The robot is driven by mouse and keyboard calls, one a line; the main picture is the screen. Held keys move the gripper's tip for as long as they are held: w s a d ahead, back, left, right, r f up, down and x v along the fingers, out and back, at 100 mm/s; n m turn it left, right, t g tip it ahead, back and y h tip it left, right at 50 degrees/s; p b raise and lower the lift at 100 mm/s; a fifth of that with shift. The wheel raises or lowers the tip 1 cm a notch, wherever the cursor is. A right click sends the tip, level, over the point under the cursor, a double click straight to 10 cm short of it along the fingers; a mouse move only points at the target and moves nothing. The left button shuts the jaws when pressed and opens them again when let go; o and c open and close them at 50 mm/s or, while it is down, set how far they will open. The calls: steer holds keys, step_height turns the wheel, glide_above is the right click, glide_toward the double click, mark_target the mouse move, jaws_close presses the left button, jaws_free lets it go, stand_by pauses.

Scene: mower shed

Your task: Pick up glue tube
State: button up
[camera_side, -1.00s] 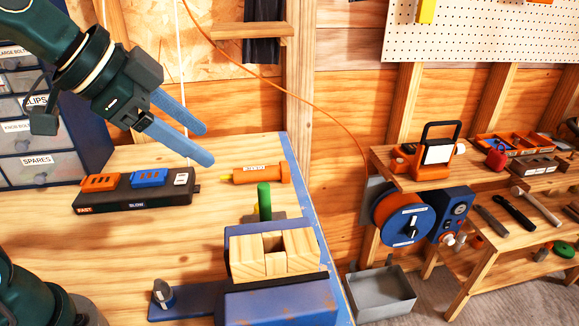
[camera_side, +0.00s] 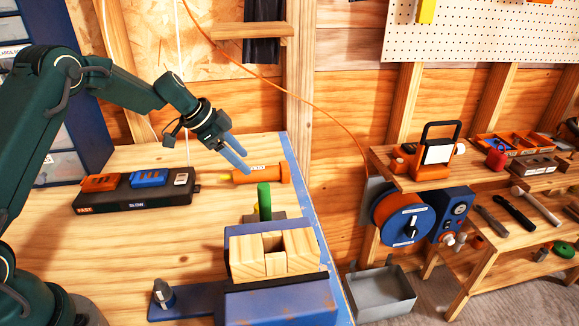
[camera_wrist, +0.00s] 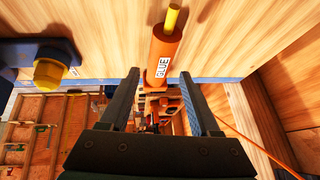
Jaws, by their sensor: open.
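The glue tube (camera_side: 262,174) is orange with a yellow nozzle and lies on its side on the wooden bench near its blue edge. In the wrist view the glue tube (camera_wrist: 162,58) shows its white GLUE label, ahead of and roughly between my fingers. My gripper (camera_side: 242,172) is open, its blue fingers pointing down and right at the tube, partly over it in the side view. In the wrist view my gripper (camera_wrist: 157,85) has its fingers apart with nothing held. I cannot tell whether a finger touches the tube.
A black box with orange, blue and white switches (camera_side: 130,198) sits left on the bench. A side bench (camera_side: 480,185) is to the right.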

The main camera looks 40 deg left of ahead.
mark_target(255, 174)
steer(key=shift+a+f, duration=0.1)
steer(key=shift+f, duration=0.3)
steer(key=shift+x, duration=2.25)
steer(key=c, duration=0.5)
steer(key=shift+c, duration=0.3)
